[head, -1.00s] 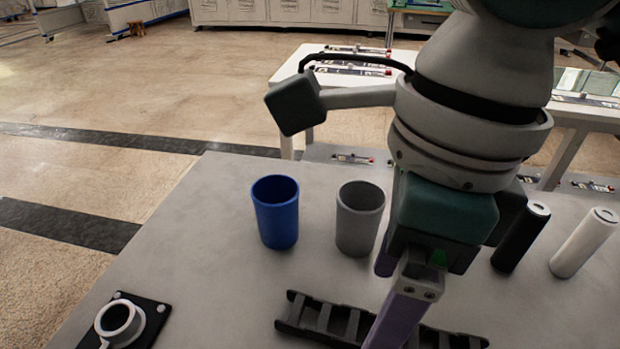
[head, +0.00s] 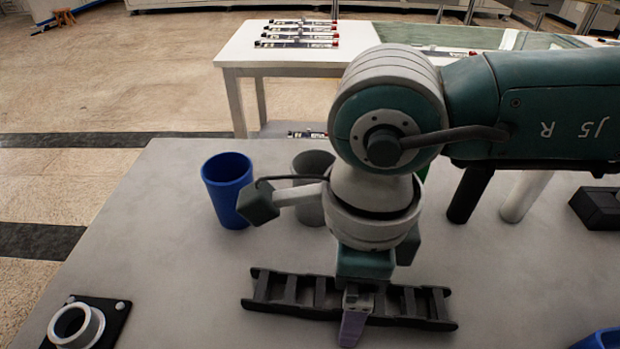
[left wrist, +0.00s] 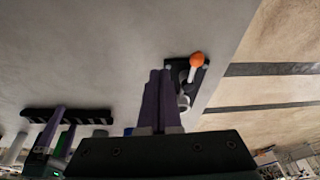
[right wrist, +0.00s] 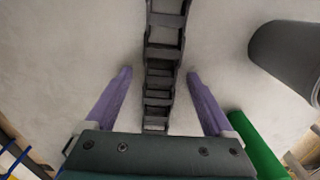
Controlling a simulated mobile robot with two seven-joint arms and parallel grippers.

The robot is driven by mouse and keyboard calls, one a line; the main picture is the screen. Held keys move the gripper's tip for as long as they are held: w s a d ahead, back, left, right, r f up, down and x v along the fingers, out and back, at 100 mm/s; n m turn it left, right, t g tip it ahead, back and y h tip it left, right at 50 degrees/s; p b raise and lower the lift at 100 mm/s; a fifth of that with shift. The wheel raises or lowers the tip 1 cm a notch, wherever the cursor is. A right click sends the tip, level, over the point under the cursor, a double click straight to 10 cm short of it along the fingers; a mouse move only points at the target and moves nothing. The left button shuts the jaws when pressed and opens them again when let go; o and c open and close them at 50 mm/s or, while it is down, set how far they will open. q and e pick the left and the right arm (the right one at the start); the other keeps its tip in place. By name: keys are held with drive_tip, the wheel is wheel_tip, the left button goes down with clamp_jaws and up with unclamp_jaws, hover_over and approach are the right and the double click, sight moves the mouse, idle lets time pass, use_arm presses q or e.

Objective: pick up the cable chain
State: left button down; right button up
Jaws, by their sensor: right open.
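The cable chain (head: 272,288) is a dark ladder-like strip lying flat on the grey table in the head view. In the right wrist view the chain (right wrist: 163,52) runs away from me between two purple fingers. My right gripper (right wrist: 160,74) is open, with one finger on each side of the chain and a gap on both sides. In the head view the right gripper (head: 354,318) covers part of the chain's middle. My left gripper (left wrist: 158,72) is shut and empty in the left wrist view, away from the chain (left wrist: 90,116).
A blue cup (head: 228,190) and a grey cup (head: 309,168) stand behind the chain. Black (head: 470,194) and white (head: 524,196) cylinders stand at the back right.

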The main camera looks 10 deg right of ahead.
clamp_jaws()
idle(0.6)
